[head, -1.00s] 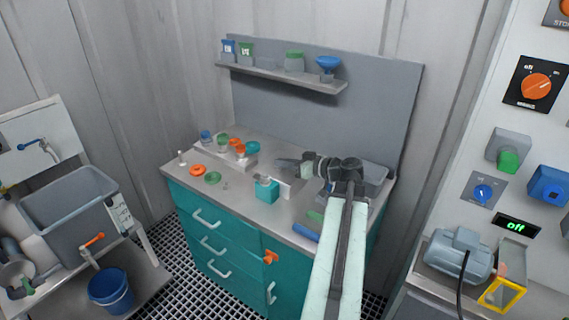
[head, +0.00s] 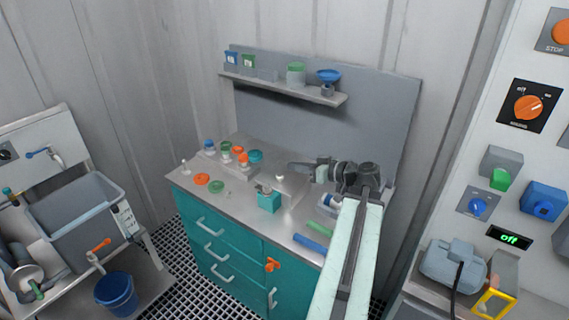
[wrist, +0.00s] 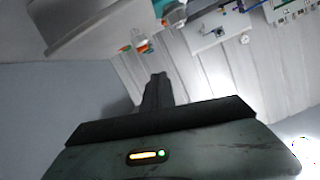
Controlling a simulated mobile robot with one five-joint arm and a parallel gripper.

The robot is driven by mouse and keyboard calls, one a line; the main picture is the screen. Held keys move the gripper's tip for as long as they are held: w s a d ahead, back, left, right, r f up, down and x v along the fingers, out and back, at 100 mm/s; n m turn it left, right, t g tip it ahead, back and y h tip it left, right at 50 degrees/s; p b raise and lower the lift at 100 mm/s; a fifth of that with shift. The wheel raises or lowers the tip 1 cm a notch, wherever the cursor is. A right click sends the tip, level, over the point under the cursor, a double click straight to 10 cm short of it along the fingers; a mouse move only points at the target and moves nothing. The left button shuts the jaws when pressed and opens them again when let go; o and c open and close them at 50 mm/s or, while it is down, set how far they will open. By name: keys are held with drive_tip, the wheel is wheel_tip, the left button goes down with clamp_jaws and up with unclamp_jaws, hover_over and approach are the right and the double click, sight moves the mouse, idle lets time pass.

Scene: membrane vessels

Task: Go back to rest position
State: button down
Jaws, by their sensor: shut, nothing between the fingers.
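My arm reaches up from the bottom right of the head view over the right part of the teal workbench (head: 222,250). My gripper (head: 292,165) is at the arm's far end, above the bench top and in front of the grey back panel, pointing left. In the wrist view the dark fingers (wrist: 157,82) are together with nothing between them. The wrist view is tilted, with the bench and its small items at the top.
A shelf (head: 280,88) with several vessels is on the back panel. A sink (head: 72,205) and blue bucket (head: 116,292) are at left, a control panel (head: 508,150) at right.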

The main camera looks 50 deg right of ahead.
drive_tip(key=v, duration=0.5)
drive_tip(key=shift+s+a+p, duration=0.1)
drive_tip(key=shift+s+p, duration=0.05)
drive_tip(key=shift+p, duration=0.25)
